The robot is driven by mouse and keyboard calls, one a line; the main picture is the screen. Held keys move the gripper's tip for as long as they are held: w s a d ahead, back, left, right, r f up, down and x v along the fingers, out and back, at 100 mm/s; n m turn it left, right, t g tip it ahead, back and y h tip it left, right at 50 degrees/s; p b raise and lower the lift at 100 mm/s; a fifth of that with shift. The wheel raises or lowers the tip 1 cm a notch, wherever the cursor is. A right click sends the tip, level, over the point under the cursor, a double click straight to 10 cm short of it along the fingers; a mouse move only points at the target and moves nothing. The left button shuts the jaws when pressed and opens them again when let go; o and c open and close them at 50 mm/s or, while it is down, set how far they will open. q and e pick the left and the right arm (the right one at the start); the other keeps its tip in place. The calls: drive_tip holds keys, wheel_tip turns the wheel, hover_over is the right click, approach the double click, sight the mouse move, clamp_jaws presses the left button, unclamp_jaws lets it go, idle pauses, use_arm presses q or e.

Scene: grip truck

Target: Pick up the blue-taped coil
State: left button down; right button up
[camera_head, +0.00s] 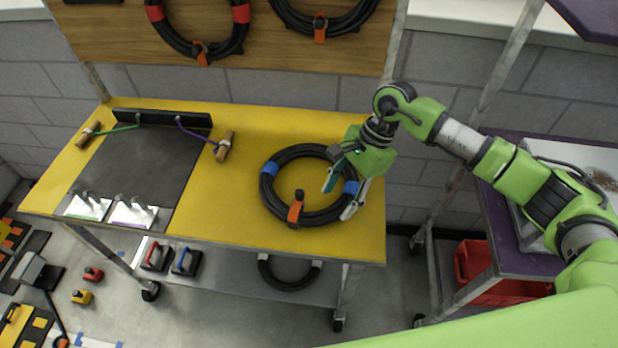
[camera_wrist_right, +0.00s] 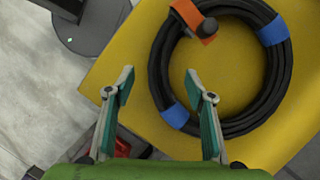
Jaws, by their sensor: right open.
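The blue-taped coil (camera_head: 267,192) is a black cable ring with blue tape bands and an orange strap (camera_head: 295,211), lying flat on the yellow tabletop (camera_head: 240,196). My right gripper (camera_head: 338,199) is open, with its fingers over the coil's right side by a blue band (camera_head: 351,187). In the right wrist view my right gripper (camera_wrist_right: 158,84) shows its two teal fingers apart, with a blue-banded stretch of the coil (camera_wrist_right: 164,72) seen between them. I cannot tell whether the fingertips touch it. My left gripper is out of view.
A dark mat (camera_head: 135,165) with metal fixtures covers the table's left part. Other coils with red and orange straps hang on the wooden board (camera_head: 270,45) behind. Another coil (camera_head: 290,285) lies on the lower shelf. A red crate (camera_head: 480,268) stands beneath the right-hand shelving.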

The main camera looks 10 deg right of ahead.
sight(332, 206)
drive_tip(key=p+x, duration=0.2)
drive_tip(key=x, duration=0.1)
drive_tip(key=shift+w+f, duration=0.1)
drive_tip(key=shift+f, duration=0.2)
drive_tip(key=shift+a+f, duration=0.1)
drive_tip(key=shift+f, duration=0.45)
clamp_jaws()
drive_tip(key=shift+w+a, duration=0.1)
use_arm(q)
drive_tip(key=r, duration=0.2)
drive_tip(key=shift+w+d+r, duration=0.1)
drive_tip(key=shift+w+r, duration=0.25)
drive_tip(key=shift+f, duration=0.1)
